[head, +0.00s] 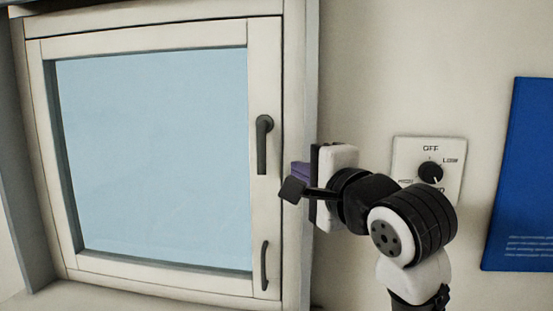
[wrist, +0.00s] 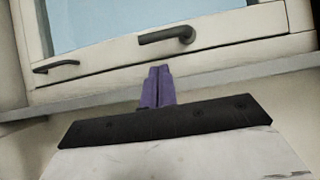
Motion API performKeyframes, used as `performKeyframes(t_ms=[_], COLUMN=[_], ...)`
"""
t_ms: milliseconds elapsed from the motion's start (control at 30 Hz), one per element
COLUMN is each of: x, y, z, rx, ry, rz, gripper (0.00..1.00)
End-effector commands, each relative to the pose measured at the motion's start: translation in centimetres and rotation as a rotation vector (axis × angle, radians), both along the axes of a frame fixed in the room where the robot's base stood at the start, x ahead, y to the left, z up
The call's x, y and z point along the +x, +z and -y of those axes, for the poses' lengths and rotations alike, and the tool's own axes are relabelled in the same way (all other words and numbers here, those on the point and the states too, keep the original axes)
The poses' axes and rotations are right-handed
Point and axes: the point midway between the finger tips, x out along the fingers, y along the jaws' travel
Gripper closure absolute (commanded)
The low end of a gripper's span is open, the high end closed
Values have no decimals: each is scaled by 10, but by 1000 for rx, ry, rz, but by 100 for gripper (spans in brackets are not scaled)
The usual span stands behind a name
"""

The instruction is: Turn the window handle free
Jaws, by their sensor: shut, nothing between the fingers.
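The window handle (head: 263,145) is dark grey and sits on the right side of the white window sash (head: 150,35). Its lever hangs straight down from its pivot. In the wrist view the handle (wrist: 166,36) shows sideways, above my fingers and apart from them. My gripper (head: 298,172) has purple fingers and is to the right of the handle and a little lower, in front of the right frame edge. In the wrist view my gripper (wrist: 158,70) has its two fingers together with nothing between them.
A second, slimmer dark pull (head: 264,265) is lower on the same sash; it also shows in the wrist view (wrist: 56,66). A dial plate (head: 428,165) marked OFF and a blue panel (head: 525,180) are on the wall to the right. The space before the glass is clear.

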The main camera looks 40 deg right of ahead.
Motion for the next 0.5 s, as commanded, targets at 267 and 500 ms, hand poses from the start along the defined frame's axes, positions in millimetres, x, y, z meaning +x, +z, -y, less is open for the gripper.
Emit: performKeyframes(t_ms=[267, 500], x=[0, 17], y=[0, 2], z=[0, 5], rx=[1, 2], ry=[-1, 1], rz=[0, -2], gripper=[100, 100])
